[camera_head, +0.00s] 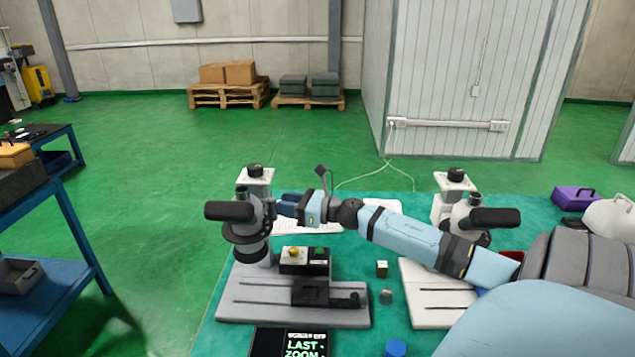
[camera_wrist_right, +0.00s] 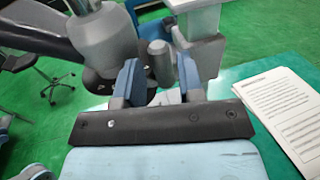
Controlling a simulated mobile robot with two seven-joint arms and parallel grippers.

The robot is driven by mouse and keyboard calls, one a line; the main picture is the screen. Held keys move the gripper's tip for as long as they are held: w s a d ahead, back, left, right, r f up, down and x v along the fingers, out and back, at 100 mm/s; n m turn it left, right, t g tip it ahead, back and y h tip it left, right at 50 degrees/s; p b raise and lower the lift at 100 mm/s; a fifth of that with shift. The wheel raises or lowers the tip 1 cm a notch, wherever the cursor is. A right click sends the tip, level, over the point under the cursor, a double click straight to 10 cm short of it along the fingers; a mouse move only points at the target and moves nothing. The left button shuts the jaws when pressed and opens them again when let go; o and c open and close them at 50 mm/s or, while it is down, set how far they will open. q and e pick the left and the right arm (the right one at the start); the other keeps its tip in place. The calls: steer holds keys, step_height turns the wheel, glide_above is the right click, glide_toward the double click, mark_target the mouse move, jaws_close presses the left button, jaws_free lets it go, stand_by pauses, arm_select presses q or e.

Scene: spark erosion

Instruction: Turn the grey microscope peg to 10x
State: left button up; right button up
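The left microscope (camera_head: 250,240), with black eyepieces and a pale stand, stands on the teal table. My right gripper (camera_head: 287,207) reaches in from the right beside its head. In the right wrist view, the grey peg (camera_wrist_right: 160,62) points toward my right gripper (camera_wrist_right: 160,80). The blue fingers stand apart on either side of the peg, with narrow gaps showing; how deep it sits between them is hard to tell. The peg's scale marks are not readable. In the head view the peg cannot be made out behind the gripper. My left gripper is out of view.
A second microscope (camera_head: 470,215) stands to the right, behind my right arm. A black display (camera_head: 290,342) reading "LAST ZOOM" lies at the front.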

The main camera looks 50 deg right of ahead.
steer(key=b+v, duration=0.1)
steer(key=v, duration=0.8)
steer(key=shift+s, duration=0.25)
steer(key=shift+d, duration=0.1)
steer(key=s+a+f+m+h+p, duration=0.35)
steer(key=a+f+m, duration=0.4)
steer(key=m, duration=0.45)
steer(key=s+a+f+m+h+p, duration=0.2)
steer(key=s+a+f+m+p, duration=0.25)
steer(key=a+f+m, duration=0.55)
steer(key=s+a+m+g+p, duration=0.1)
steer(key=s+a+m, duration=0.2)
steer(key=a+m, duration=0.2)
steer(key=s+a+f+m+g+y+p, duration=0.1)
steer(key=s+a+m+g, duration=0.1)
steer(key=a+m, duration=0.3)
steer(key=s+a+m+g+p, duration=0.1)
steer(key=s+a+m, duration=0.3)
steer(key=a, duration=0.5)
steer(key=shift+s+f+m+g, duration=0.35)
steer(key=shift+m+g, duration=0.35)
steer(key=shift+m, duration=0.2)
steer(key=shift+d, duration=0.1)
